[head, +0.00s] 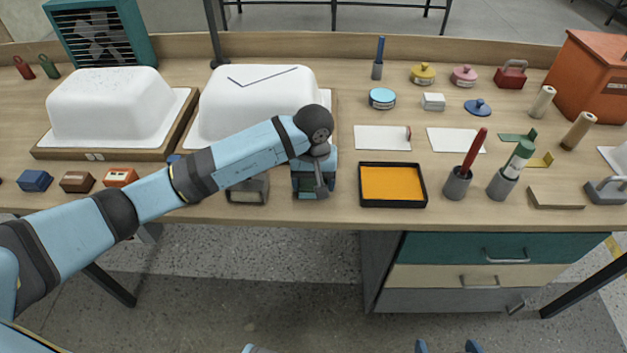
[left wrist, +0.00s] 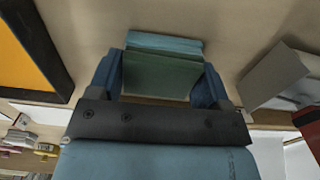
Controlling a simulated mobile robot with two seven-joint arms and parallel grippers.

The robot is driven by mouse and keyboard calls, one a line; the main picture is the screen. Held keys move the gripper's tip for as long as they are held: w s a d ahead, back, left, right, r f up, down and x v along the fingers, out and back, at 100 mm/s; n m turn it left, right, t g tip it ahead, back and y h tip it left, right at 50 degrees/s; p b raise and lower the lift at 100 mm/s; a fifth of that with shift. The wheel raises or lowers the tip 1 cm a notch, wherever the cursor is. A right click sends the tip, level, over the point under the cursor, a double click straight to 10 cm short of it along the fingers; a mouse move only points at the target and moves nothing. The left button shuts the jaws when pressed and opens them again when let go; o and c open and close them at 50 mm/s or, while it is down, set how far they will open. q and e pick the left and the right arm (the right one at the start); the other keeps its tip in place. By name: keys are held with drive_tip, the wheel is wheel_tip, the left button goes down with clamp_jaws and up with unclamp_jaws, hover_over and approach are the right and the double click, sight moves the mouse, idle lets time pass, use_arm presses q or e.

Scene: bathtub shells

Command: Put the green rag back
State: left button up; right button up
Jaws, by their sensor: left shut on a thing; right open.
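My left gripper (head: 314,190) points down at the table near its front edge, just left of the orange tray. In the left wrist view it (left wrist: 160,85) is shut on the green rag (left wrist: 160,75), a folded dull-green piece between the two blue fingers. A light blue strip (left wrist: 165,43) shows along the rag's far edge; I cannot tell whether it is a separate cloth. In the head view the rag is mostly hidden by the gripper. My right gripper (head: 447,347) shows only its fingertips at the bottom edge, apart and empty.
A black tray with an orange pad (head: 392,183) lies right of the left gripper. A grey block (head: 247,190) stands left of it. Two white shells (head: 108,105) on wooden boards fill the left and middle. Grey cups (head: 457,184) with tools stand right of the tray.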

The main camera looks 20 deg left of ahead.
use_arm(q)
drive_tip(key=shift+f+b, duration=0.25)
drive_tip(key=shift+b, duration=0.05)
drive_tip(key=o, duration=0.9)
drive_tip(key=shift+r, duration=0.1)
drive_tip(key=shift+r, duration=0.1)
